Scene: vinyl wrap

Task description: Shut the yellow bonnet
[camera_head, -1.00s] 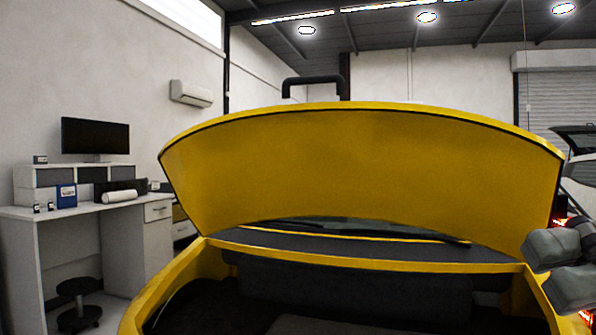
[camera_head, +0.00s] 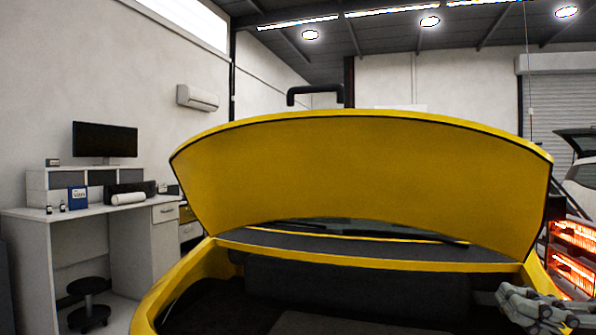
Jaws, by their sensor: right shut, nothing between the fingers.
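The yellow bonnet (camera_head: 360,175) stands raised over the front of the yellow car, its inner face towards me. Below it the dark front compartment (camera_head: 350,285) lies open, with the yellow car body (camera_head: 160,290) around it. My right gripper (camera_head: 506,296) is at the lower right, over the right side of the compartment opening. It is shut and empty, below the bonnet's right corner and apart from it. My left gripper is not in view.
A white desk (camera_head: 130,215) with a monitor (camera_head: 104,140) and a black stool (camera_head: 88,300) stand at the left. A glowing red heater (camera_head: 575,255) stands at the right, close behind my right arm. Another car (camera_head: 580,170) shows at the far right.

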